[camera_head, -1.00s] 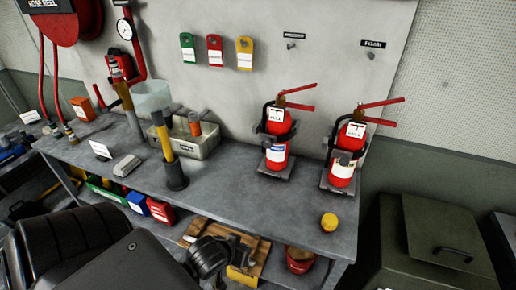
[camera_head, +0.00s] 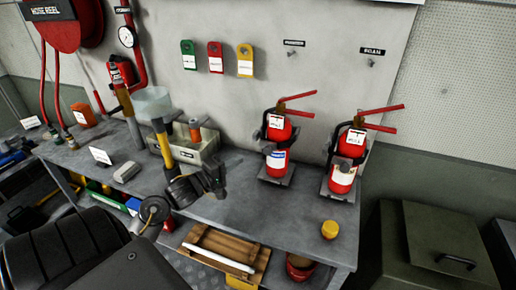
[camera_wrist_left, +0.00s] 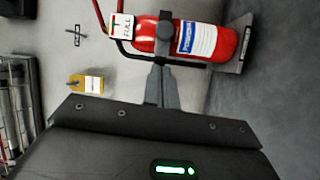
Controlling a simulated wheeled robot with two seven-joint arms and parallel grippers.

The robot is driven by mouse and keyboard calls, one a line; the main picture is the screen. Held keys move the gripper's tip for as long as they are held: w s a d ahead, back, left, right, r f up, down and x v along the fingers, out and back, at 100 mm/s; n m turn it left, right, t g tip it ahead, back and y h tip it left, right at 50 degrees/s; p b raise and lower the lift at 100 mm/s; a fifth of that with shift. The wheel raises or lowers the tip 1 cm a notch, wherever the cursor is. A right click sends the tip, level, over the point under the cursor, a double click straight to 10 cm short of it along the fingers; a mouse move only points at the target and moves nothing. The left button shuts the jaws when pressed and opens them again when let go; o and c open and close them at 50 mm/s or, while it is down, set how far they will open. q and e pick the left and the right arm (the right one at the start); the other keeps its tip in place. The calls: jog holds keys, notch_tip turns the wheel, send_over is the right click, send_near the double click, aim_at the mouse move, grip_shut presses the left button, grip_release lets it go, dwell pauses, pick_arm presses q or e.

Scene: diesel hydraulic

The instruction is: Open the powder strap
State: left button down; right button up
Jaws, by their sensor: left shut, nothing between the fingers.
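Two red extinguishers stand in brackets on the bench. The left one (camera_head: 276,142) has a white and blue label and a black strap (camera_head: 278,134) around its body. The right extinguisher (camera_head: 342,178) has a similar black strap. My left gripper (camera_head: 226,168) is shut and empty, in front of and left of the left extinguisher. In the left wrist view its fingers (camera_wrist_left: 161,72) overlap the strap; contact cannot be told. My right gripper is out of view.
The grey bench (camera_head: 255,215) is clear in front of the extinguishers, except for a yellow cap (camera_head: 329,229). Coloured tags (camera_head: 215,58) hang on the wall. A wooden crate (camera_head: 225,246) is below.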

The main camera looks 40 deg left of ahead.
pick_arm(q)
jog(key=w, duration=0.3)
jog(key=w+p, duration=0.1)
jog(key=w, duration=0.2)
jog(key=w+d, duration=0.1)
jog(key=w, duration=0.3)
jog(key=shift+d+r+p, duration=0.1)
jog(key=shift+r+p, duration=0.1)
jog(key=shift+p, duration=0.1)
